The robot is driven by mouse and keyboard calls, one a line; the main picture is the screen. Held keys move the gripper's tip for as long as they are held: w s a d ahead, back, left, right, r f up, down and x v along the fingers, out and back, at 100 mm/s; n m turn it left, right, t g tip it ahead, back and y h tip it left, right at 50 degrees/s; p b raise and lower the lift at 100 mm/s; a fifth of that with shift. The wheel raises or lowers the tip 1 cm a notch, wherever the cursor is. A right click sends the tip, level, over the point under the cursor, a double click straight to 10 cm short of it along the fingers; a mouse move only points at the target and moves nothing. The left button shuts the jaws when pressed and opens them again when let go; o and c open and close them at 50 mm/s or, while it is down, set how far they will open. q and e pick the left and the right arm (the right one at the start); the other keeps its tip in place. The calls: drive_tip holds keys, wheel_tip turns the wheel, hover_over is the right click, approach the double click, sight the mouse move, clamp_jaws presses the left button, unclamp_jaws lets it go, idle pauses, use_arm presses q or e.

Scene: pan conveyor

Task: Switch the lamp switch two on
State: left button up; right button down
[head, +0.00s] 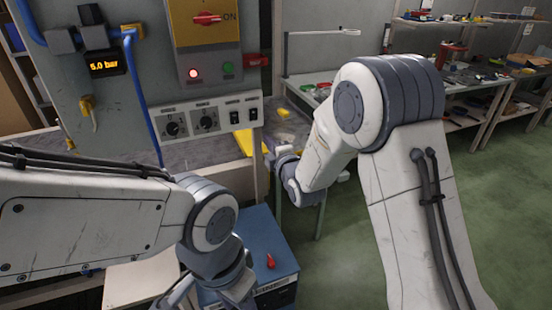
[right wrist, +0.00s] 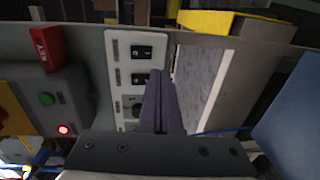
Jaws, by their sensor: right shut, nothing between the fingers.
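A light panel (head: 208,117) with two round knobs and two black rocker switches is on the grey machine. The right-hand rocker (head: 253,113) and the left-hand rocker (head: 234,117) have labels too small to read, so I cannot tell which is lamp switch two or whether either is on. In the right wrist view, turned sideways, they are the upper rocker (right wrist: 143,52) and lower rocker (right wrist: 140,78). My right gripper (right wrist: 160,74) is shut and empty, its tips beside the lower rocker; contact is unclear. My left gripper (head: 190,290) is low in the head view, partly hidden.
Above the panel are a lit red lamp (head: 193,73), a green button (head: 228,67) and a red rotary switch (head: 206,19). A blue box (head: 285,270) with a red handle (head: 270,262) stands below. Shelves with tools (head: 470,75) stand behind right; green floor is open.

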drive_tip(key=shift+f+b+v, duration=0.2)
drive_tip(key=shift+b+v, duration=0.05)
drive_tip(key=shift+v, duration=0.85)
drive_tip(key=shift+f+b+v, duration=0.2)
drive_tip(key=shift+b+v, duration=0.05)
drive_tip(key=shift+v, duration=0.9)
drive_tip(key=shift+s+a, duration=0.15)
drive_tip(key=shift+a, duration=0.1)
drive_tip(key=s+a+f+m+g+h, duration=0.15)
drive_tip(key=s+m+g, duration=0.25)
drive_tip(key=s, duration=0.4)
drive_tip(key=s+a+f+m+g, duration=0.2)
drive_tip(key=s+m+g, duration=0.2)
drive_tip(key=s, duration=0.3)
drive_tip(key=s+d+m+g+h, duration=0.1)
drive_tip(key=s+d+m+g, duration=0.2)
drive_tip(key=s, duration=0.8)
drive_tip(key=s+d+m+g+h, duration=0.2)
drive_tip(key=s+g, duration=0.3)
drive_tip(key=s, duration=0.6)
drive_tip(key=shift+d+f+m+p, duration=0.35)
drive_tip(key=shift+d+m, duration=0.2)
drive_tip(key=shift+m, duration=0.15)
